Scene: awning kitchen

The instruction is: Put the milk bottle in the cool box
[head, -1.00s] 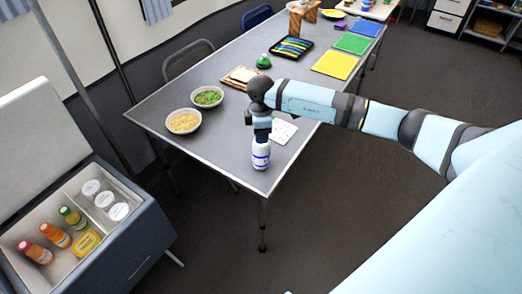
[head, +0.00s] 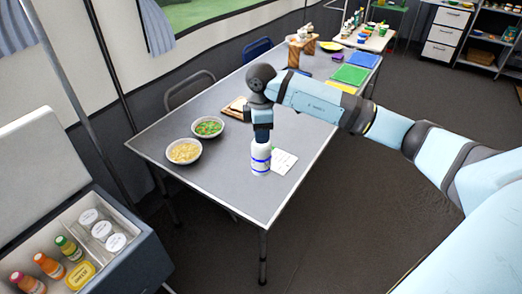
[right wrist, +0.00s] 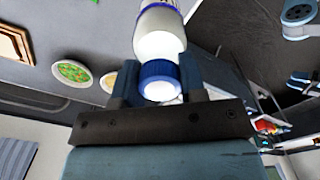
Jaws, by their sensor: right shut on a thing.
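The milk bottle (head: 261,157) is white with blue bands and is upright at the near end of the grey table. My right gripper (head: 262,138) is above it, pointing down, shut on its top. In the right wrist view the blue cap of the milk bottle (right wrist: 158,78) sits between the two fingers of my right gripper (right wrist: 160,85). I cannot tell whether the bottle's base touches the table. The cool box (head: 133,253) stands open at the lower left, with its lid raised. My left gripper is not in view.
The cool box holds several bottles, white-lidded tubs (head: 102,230) and a yellow pack (head: 80,275). Two bowls, one of pale food (head: 184,151) and one of green food (head: 208,127), stand on the table (head: 225,178) left of the bottle. A white card (head: 284,161) lies beside it.

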